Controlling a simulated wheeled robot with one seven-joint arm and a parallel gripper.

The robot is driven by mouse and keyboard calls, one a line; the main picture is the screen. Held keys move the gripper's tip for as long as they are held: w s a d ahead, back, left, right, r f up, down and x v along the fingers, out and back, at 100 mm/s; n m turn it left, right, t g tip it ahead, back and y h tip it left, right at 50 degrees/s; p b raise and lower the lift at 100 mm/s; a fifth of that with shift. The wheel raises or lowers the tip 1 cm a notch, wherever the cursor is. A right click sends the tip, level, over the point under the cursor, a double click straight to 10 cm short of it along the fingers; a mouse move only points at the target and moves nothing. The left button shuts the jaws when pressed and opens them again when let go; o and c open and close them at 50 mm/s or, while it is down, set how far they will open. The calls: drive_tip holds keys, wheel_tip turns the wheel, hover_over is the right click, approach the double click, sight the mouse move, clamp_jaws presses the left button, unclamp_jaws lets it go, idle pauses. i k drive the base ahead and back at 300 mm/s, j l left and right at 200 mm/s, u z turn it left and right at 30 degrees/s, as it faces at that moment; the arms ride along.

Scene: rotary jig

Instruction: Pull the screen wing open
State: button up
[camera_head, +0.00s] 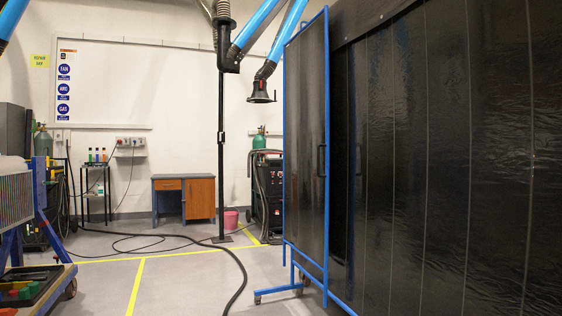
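The screen wing (306,145) is a tall dark panel in a blue frame, right of the middle in the head view. A dark upright handle (321,160) is on it near its right-hand blue post. The wing stands at an angle to the large dark strip screen (450,160) that fills the right side. Whether the wing touches that screen is hidden from here. The blue foot of the frame stands on castors (258,298) on the floor. My gripper is not in view.
A black hose (235,270) lies across the grey floor left of the wing. A welding machine (266,195) and a black post (221,150) stand behind. A desk (184,197) is at the back wall. A blue-framed cart (40,230) is at left. Open floor lies between.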

sight(307, 61)
drive_tip(key=i+j+u, duration=0.1)
drive_tip(key=i+j, duration=0.15)
drive_tip(key=i, duration=0.3)
drive_tip(key=i+j+u, duration=0.1)
drive_tip(key=i, duration=0.45)
drive_tip(key=i+j+u, duration=0.1)
drive_tip(key=i+j, duration=0.15)
drive_tip(key=i, duration=0.35)
